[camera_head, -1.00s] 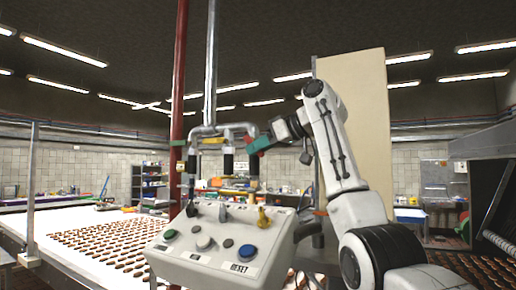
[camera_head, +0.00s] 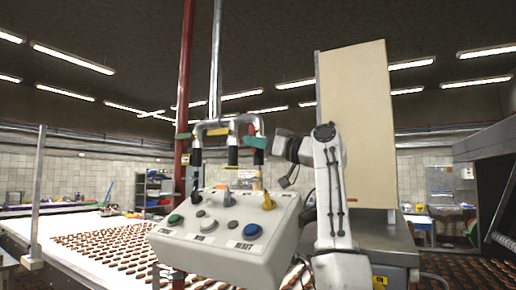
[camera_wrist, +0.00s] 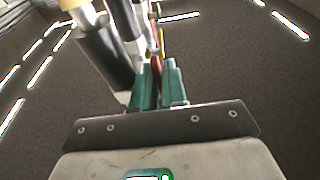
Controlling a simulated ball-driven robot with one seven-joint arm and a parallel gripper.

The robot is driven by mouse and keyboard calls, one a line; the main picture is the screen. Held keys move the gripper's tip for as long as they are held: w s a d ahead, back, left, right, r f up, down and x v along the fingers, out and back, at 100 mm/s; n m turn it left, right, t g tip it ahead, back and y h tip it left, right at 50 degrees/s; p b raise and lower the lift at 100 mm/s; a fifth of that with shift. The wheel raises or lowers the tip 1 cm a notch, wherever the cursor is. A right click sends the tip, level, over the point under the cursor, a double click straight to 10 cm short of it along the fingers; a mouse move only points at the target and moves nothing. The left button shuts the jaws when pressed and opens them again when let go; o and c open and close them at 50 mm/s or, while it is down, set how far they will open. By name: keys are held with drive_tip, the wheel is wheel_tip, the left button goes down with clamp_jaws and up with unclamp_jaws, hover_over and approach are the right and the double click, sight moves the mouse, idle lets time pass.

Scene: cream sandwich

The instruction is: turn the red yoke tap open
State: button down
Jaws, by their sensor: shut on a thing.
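The red yoke tap (camera_wrist: 156,63) shows as a thin red strip between the teal fingers of my gripper (camera_wrist: 159,72) in the wrist view. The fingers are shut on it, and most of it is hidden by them. In the head view my gripper (camera_head: 256,142) is at the rightmost of three black-sleeved pipes, reached from the right. A black sleeve (camera_wrist: 105,52) stands close to the left of the fingers in the wrist view. How far the tap is turned cannot be told.
A green handle (camera_head: 188,136) and a yellow handle (camera_head: 218,132) sit on the other pipes. A grey control box (camera_head: 222,238) with buttons stands below. A tall cream panel (camera_head: 355,125) rises behind my arm. A white conveyor (camera_head: 50,232) with biscuits lies left.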

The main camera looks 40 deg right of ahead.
drive_tip(key=shift+w+f+t+y+b, duration=0.1)
drive_tip(key=shift+w+t+y+b, duration=0.25)
drive_tip(key=shift+t, duration=0.45)
drive_tip(key=c, duration=1.5)
unclamp_jaws()
drive_tip(key=shift+c, duration=0.2)
drive_tip(key=shift+a, duration=0.1)
